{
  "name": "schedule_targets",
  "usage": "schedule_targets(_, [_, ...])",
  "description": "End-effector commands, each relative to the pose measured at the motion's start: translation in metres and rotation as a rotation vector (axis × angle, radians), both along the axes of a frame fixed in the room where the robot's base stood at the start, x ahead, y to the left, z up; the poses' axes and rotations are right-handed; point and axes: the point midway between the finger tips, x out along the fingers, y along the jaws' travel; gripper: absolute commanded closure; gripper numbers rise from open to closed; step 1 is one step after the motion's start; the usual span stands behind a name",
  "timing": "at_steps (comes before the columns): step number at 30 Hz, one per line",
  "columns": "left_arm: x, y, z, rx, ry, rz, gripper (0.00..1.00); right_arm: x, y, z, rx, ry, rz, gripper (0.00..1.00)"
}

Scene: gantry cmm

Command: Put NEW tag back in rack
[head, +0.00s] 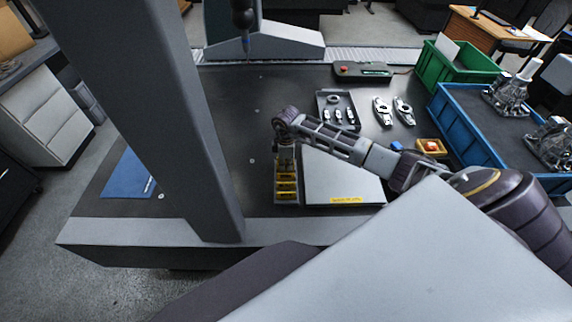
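A small rack (280,198) stands near the front edge of the dark table, with several yellow tags (287,186) in its slots. Their lettering is too small to read, so I cannot tell which is the NEW tag. My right arm reaches in from the right, and my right gripper (286,158) points down at the rack's far end. The fingers are small and partly merge with the rack, so I cannot tell whether they are open or hold a tag. My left gripper is out of view.
A pale flat panel (330,181) with a yellow label lies right of the rack. A parts tray (321,120), a blue bin (445,120) and a green bin (432,70) stand farther right. A thick grey column (160,110) rises at left, near a blue sheet (128,180).

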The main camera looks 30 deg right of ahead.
Motion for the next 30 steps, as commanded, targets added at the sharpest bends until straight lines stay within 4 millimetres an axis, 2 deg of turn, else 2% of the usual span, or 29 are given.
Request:
schedule_targets(24, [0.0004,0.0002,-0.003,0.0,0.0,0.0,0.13,0.0002,0.0001,-0.0075,0.0,0.0,0.0,1.0])
schedule_targets(30, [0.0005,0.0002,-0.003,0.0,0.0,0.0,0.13,0.0002,0.0001,-0.0075,0.0,0.0,0.0,0.72])
